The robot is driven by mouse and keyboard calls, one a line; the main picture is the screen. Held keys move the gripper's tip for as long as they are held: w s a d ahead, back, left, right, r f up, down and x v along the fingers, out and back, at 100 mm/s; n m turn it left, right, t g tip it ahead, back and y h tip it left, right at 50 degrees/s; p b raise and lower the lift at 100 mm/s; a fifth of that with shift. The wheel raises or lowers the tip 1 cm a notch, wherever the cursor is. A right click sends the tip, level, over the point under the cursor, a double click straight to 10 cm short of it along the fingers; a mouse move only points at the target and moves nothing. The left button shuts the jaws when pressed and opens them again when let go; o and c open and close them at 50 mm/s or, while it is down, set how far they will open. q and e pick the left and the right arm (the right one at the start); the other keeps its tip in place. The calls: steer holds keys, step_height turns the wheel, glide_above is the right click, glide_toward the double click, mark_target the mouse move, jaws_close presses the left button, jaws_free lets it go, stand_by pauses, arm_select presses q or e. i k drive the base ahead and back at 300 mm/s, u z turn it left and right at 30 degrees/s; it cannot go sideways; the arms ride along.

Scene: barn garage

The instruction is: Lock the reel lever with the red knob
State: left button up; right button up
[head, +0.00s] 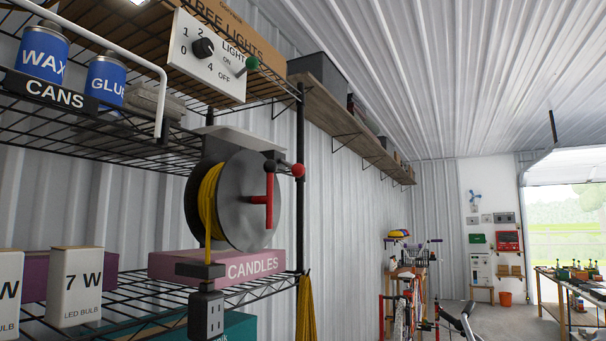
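A grey cable reel (253,222) wound with yellow cord (208,203) hangs below a bracket on the wire shelving in the head view. A red ball knob (298,171) shows at the reel's upper right, by the black shelf post. A red handle (268,200) with a black top stands upright in front of the reel's face. How the red knob joins the lever or reel is hard to tell at this size. A black outlet block (207,315) hangs on the cord below. Neither of my grippers is in view.
A white panel (207,57) with a black dial and green-tipped lever is above the reel. A pink candles box (215,266) lies below it. Blue cans (42,53) and bulb boxes (75,286) stand left. A white rail (110,47) crosses the upper left. Open floor (505,318) shows right.

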mark_target(297, 169)
steer(key=k, duration=0.7)
steer(key=z, duration=0.3)
steer(key=i, duration=1.25)
steer(key=z, duration=0.45)
